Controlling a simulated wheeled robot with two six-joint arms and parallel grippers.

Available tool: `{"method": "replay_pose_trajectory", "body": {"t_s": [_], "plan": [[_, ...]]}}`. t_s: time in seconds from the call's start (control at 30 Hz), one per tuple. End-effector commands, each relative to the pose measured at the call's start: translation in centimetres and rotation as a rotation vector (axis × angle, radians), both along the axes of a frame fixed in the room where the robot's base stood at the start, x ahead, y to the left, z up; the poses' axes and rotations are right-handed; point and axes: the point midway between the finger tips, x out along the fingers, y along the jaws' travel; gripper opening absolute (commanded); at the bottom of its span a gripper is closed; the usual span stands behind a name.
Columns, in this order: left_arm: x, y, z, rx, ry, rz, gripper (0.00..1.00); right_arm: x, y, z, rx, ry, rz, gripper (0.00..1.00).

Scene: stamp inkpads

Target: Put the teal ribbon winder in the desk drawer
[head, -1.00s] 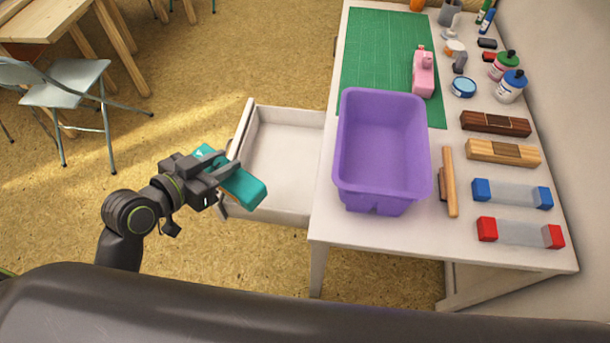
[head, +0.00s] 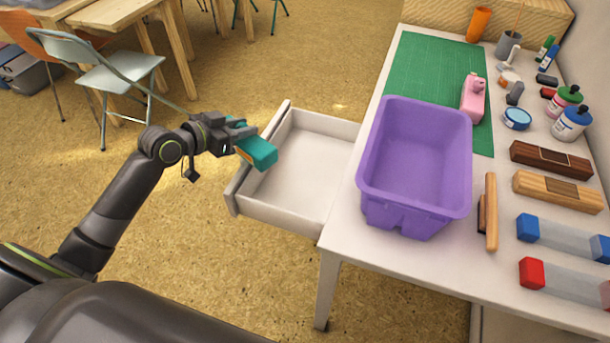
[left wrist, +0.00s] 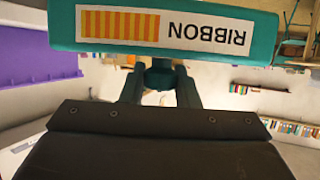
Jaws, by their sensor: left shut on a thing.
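The teal ribbon winder (head: 258,152) is held in my left gripper (head: 240,142), which is shut on it. In the head view it is in the air at the left front edge of the open desk drawer. The left wrist view shows the winder (left wrist: 265,38) close up, with a label reading RIBBON upside down. The desk drawer (head: 300,172) is white, pulled out to the left of the desk, and looks empty. My right gripper is not in view.
A purple bin (head: 415,160) stands on the white desk (head: 395,255) beside the drawer. Stamps and ink bottles line the right side. Open floor lies left of the drawer.

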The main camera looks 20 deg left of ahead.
Motion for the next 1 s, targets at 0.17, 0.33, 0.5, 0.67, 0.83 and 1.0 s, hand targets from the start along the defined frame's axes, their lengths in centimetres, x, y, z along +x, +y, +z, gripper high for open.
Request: {"method": "replay_pose_trajectory", "body": {"t_s": [0.17,0.33,0.5,0.67,0.83,1.0], "plan": [[-0.1,-3.6,0.3,-0.006,-0.003,-0.001,0.03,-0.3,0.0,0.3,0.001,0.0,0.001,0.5],[-0.2,-6.6,0.2,-0.006,-0.003,-0.001,0.03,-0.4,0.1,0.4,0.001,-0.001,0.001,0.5],[-0.3,-9.5,0.2,-0.007,-0.001,0.0,0.03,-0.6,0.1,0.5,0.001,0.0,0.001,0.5],[-0.4,-12.1,0.2,-0.006,-0.003,0.0,0.03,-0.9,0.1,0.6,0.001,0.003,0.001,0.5],[-0.5,-14.8,0.2,-0.007,-0.001,0.0,0.03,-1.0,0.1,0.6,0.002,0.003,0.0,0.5],[-0.6,-14.7,-4.7,0.001,0.006,0.001,0.0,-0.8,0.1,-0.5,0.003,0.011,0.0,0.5]]}}
